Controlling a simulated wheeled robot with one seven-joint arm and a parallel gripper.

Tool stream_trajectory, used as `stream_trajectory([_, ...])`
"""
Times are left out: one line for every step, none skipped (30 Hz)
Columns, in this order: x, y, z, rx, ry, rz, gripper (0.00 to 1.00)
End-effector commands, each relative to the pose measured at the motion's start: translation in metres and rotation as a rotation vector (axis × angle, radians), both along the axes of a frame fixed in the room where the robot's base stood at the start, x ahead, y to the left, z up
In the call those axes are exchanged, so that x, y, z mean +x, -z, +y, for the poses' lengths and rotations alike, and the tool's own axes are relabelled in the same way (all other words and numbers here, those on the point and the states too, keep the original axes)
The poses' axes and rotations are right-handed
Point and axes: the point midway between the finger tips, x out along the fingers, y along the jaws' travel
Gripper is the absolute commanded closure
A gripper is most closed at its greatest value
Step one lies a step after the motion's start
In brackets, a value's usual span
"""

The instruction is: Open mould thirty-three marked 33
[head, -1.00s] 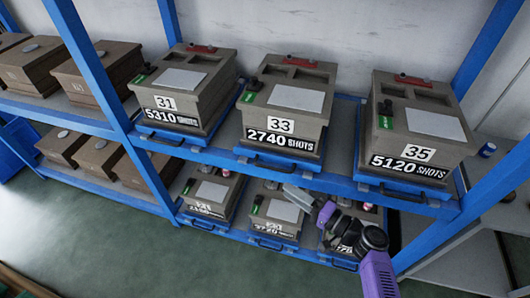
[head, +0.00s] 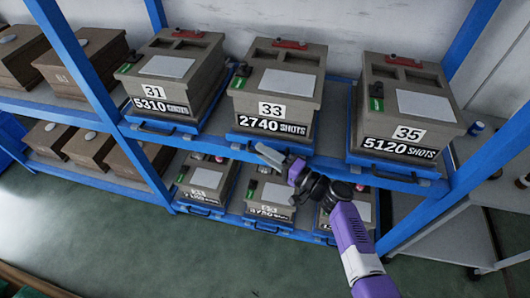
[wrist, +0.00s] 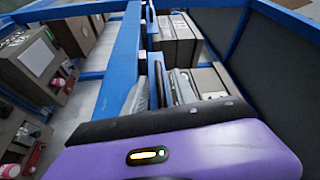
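Mould 33 (head: 275,93) is a grey-brown box in the middle of the upper shelf, marked "33" and "2740 SHOTS". It has a white panel, a green tag and a black knob at its left, and a red bar (head: 290,44) on top. It sits on a blue tray (head: 262,138) with a dark handle. Its lid looks closed. My gripper (head: 268,154) is in front of the shelf edge, just below mould 33, and apart from it in the picture. Whether its fingers are open cannot be told. The wrist view is filled at the bottom by my purple wrist.
Mould 31 (head: 170,82) stands to the left and mould 35 (head: 405,115) to the right on the same shelf. Similar moulds stand on the lower shelf, including one below (head: 271,195). A blue post (head: 80,75) and the right post (head: 465,190) bound the bay. The green floor is clear.

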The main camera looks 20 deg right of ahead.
Motion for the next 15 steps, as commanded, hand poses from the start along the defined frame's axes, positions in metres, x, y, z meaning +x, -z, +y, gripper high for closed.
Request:
stream_trajectory([0.0000, 0.0000, 0.0000, 0.000, 0.000, 0.000, 0.67])
stream_trajectory([-0.0001, 0.0000, -0.0001, 0.000, 0.000, 0.000, 0.67])
stream_trajectory([-0.0001, -0.0001, 0.0000, 0.000, 0.000, 0.000, 0.69])
stream_trajectory([-0.0001, -0.0001, 0.0000, 0.000, 0.000, 0.000, 0.75])
stream_trajectory([-0.0002, -0.0001, -0.0001, 0.000, 0.000, 0.000, 0.81])
stream_trajectory([-0.0002, -0.0001, -0.0001, 0.000, 0.000, 0.000, 0.89])
stream_trajectory([-0.0001, -0.0001, -0.0002, 0.000, 0.000, 0.000, 0.95])
stream_trajectory([-0.0002, -0.0001, -0.0001, 0.000, 0.000, 0.000, 1.00])
stream_trajectory([-0.0002, -0.0001, -0.0002, 0.000, 0.000, 0.000, 1.00])
stream_trajectory([-0.0002, -0.0001, -0.0002, 0.000, 0.000, 0.000, 1.00])
stream_trajectory([-0.0002, 0.0000, -0.0002, 0.000, 0.000, 0.000, 1.00])
stream_trajectory([-0.0002, 0.0000, -0.0002, 0.000, 0.000, 0.000, 1.00])
stream_trajectory([-0.0003, 0.0000, -0.0003, 0.000, 0.000, 0.000, 1.00])
stream_trajectory([-0.0003, 0.0000, -0.0003, 0.000, 0.000, 0.000, 1.00])
stream_trajectory([-0.0003, 0.0000, -0.0003, 0.000, 0.000, 0.000, 1.00])
